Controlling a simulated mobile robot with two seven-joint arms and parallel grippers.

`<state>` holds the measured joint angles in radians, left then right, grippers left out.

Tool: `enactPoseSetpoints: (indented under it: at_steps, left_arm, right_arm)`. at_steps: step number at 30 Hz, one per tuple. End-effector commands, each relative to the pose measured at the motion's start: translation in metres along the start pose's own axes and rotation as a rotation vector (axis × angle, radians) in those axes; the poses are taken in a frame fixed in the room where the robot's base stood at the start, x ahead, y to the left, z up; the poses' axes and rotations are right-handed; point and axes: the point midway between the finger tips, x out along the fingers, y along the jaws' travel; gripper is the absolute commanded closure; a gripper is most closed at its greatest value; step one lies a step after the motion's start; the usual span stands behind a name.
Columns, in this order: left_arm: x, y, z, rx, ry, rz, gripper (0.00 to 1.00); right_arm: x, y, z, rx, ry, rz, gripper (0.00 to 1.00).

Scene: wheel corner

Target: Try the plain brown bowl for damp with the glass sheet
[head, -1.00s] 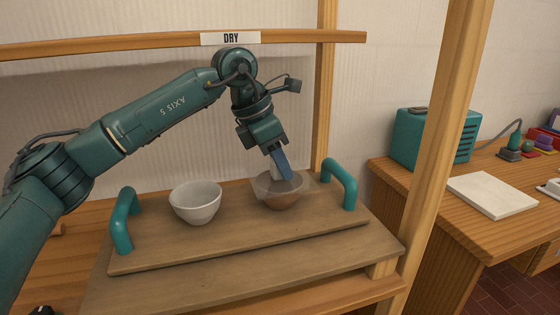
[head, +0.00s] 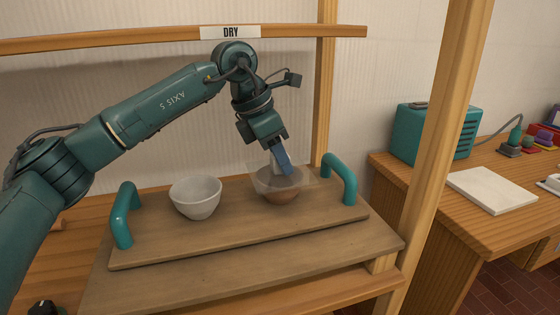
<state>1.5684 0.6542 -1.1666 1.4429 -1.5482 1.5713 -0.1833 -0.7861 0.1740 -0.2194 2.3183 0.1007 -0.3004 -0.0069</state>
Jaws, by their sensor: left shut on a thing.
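The plain brown bowl (head: 281,197) stands upright on the right part of a wooden board (head: 240,232) with two teal handles. The glass sheet (head: 304,176) is a faint, see-through pane at the bowl's mouth, covering much of its rim in the picture. I cannot tell whether the sheet touches the rim. My left gripper (head: 282,164) is above the bowl, pointing down, shut on the glass sheet; its blue finger hides part of the bowl's mouth. My right gripper is not in view.
A pale grey bowl (head: 196,198) stands left of the brown one on the same board. A label reading DRY (head: 231,33) is on the rail above. A wooden post (head: 437,150) rises at the right, before a bench with a teal box (head: 420,133) and a white slab (head: 491,190).

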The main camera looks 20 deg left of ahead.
Motion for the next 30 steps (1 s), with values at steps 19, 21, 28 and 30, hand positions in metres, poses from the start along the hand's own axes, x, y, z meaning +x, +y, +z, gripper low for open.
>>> enactPoseSetpoints:
  at_steps: [19, 21, 28, 30]
  left_arm:
    - [-0.022, 0.000, 0.010, 0.001, -0.001, 0.001, 0.96]
    - [-0.027, 0.000, 0.012, 0.001, -0.001, 0.001, 0.96]
    - [-0.044, 0.000, 0.019, 0.000, -0.001, 0.001, 0.96]
    - [-0.049, 0.000, 0.021, 0.000, -0.002, 0.001, 0.96]
  right_arm:
    - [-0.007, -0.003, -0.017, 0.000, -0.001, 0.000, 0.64]
    - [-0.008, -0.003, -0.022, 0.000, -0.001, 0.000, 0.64]
    - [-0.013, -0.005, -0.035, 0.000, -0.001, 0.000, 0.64]
    - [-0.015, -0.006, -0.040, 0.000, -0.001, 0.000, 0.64]
